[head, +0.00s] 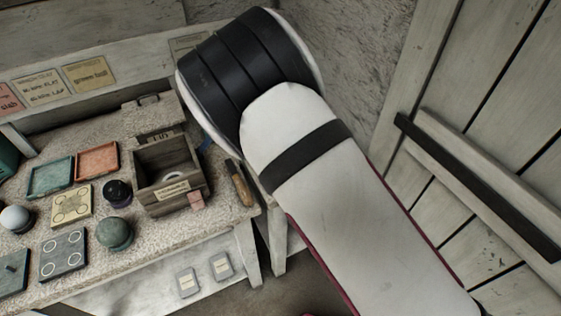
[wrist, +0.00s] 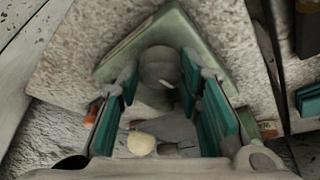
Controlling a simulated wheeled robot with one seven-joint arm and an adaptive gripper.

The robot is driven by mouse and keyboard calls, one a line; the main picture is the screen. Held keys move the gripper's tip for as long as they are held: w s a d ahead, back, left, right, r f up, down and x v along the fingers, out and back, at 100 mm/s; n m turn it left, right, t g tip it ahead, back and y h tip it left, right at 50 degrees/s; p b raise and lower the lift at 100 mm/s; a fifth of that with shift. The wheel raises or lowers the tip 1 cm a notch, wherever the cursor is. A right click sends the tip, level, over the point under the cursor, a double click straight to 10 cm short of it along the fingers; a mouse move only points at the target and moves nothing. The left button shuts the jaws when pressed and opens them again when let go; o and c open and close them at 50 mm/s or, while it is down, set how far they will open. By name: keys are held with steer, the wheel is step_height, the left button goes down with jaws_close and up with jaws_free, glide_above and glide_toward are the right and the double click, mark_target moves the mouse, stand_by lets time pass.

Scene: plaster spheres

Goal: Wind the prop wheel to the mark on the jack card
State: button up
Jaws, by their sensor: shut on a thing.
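In the wrist view, my gripper (wrist: 160,82) has teal-padded fingers on both sides of a rounded grey knob (wrist: 159,64), and it is shut on it. The knob appears to be the prop wheel, standing in front of a grey-green angled plate (wrist: 207,22). A cream ball-shaped piece (wrist: 141,144) shows between the fingers, nearer the camera. No mark or pointer on the wheel can be made out. In the head view, my arm covers the gripper and the wheel. A pale card (head: 188,44) on the back board is partly behind my arm; I cannot tell whether it is the jack card.
The bench holds an open wooden box (head: 168,180), a dark sphere (head: 117,193), a green sphere (head: 115,234), a white sphere (head: 15,218) and coloured trays. A wooden-handled tool (head: 241,184) lies near the bench's right edge. A plank door (head: 480,170) stands right of my arm.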

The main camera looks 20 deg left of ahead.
steer(key=o, duration=1.2)
steer(key=shift+c, duration=0.2)
steer(key=v, duration=1.2)
steer(key=shift+c, duration=0.6)
